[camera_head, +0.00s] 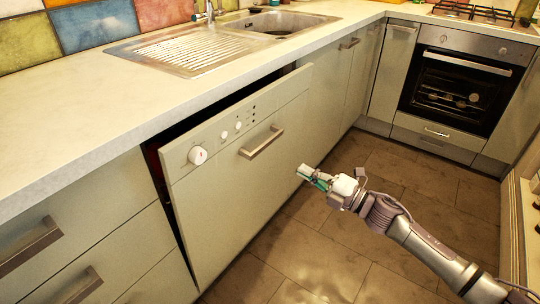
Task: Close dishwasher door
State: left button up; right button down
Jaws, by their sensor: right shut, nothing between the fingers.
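The dishwasher door (236,185) is a pale panel with a white dial, small knobs and a metal handle (262,142). It stands nearly upright but tilted out, with a dark gap along its top edge under the counter. My right gripper (303,171) is shut and empty. In the picture it overlaps the right part of the door, to the right of and below the handle; I cannot tell whether it touches the door. My left gripper is not in view.
The worktop (90,95) with a sink (270,24) runs above the door. Drawers (60,250) are at the left. An oven (455,90) stands at the far right. The tiled floor (310,250) in front is clear.

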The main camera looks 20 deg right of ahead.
aim_at(262, 148)
jog(key=b+x, duration=0.1)
jog(key=x, duration=1)
jog(key=shift+f, duration=0.1)
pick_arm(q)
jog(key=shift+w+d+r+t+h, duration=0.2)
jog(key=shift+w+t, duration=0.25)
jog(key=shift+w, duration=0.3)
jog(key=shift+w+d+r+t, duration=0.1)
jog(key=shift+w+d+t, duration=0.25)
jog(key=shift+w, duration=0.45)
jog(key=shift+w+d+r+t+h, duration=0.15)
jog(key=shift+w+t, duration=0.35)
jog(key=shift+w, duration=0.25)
pick_arm(e)
jog(key=shift+w+a, duration=0.25)
jog(key=shift+w, duration=0.15)
